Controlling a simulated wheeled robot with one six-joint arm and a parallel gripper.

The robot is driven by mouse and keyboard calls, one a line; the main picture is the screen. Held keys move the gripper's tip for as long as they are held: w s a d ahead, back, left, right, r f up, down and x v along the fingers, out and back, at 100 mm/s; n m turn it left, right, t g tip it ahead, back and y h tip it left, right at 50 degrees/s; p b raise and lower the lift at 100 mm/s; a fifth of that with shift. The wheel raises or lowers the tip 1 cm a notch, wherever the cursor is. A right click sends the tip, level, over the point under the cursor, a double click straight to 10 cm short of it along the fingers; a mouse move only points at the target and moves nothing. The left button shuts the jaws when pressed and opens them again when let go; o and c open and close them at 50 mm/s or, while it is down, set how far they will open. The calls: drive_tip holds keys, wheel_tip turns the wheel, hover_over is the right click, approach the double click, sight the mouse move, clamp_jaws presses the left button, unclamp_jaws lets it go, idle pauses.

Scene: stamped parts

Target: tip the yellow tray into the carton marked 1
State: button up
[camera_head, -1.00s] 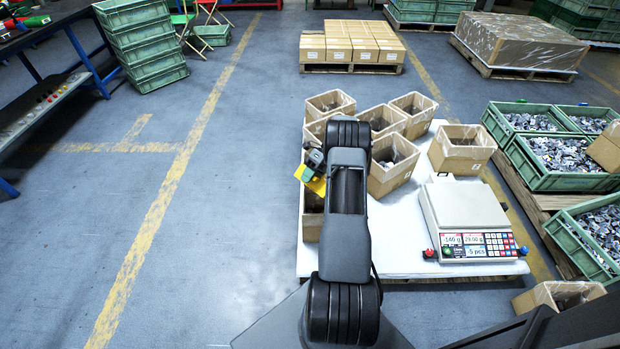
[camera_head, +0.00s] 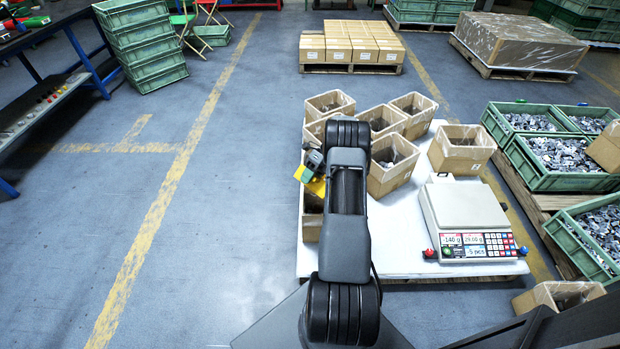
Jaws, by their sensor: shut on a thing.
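My gripper (camera_head: 311,172) is at the left edge of the white table, left of my dark arm. It is shut on the yellow tray (camera_head: 316,187), of which only a small tilted part shows; my arm hides the rest. The tray is over or beside a carton (camera_head: 311,228) at the table's left edge, mostly hidden by my arm. Several open cartons stand behind and right of my arm, among them one at the back (camera_head: 330,104) and one in the middle (camera_head: 393,178). I cannot read which carton is marked 1.
A scale (camera_head: 463,207) stands on the white table (camera_head: 405,240), with a separate carton (camera_head: 461,155) behind it. Green crates of metal parts (camera_head: 565,160) stand on the right. The floor left of the table is clear.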

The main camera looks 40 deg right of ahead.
drive_tip(key=a+f+h+p, duration=0.2)
drive_tip(key=a+f+h, duration=0.3)
drive_tip(key=a+f, duration=0.2)
drive_tip(key=shift+s+a+f, duration=0.3)
drive_tip(key=shift+a+f, duration=0.05)
drive_tip(key=shift+f, duration=0.05)
drive_tip(key=a+f+t+h+b, duration=0.1)
drive_tip(key=a+f+h+b, duration=0.2)
drive_tip(key=f, duration=0.7)
drive_tip(key=h+b, duration=0.1)
drive_tip(key=h, duration=0.1)
drive_tip(key=shift+s+h+b, duration=0.15)
drive_tip(key=shift+h+b, duration=0.15)
drive_tip(key=shift+r, duration=0.15)
drive_tip(key=shift+r+p, duration=1.1)
drive_tip(key=shift+r, duration=1.3)
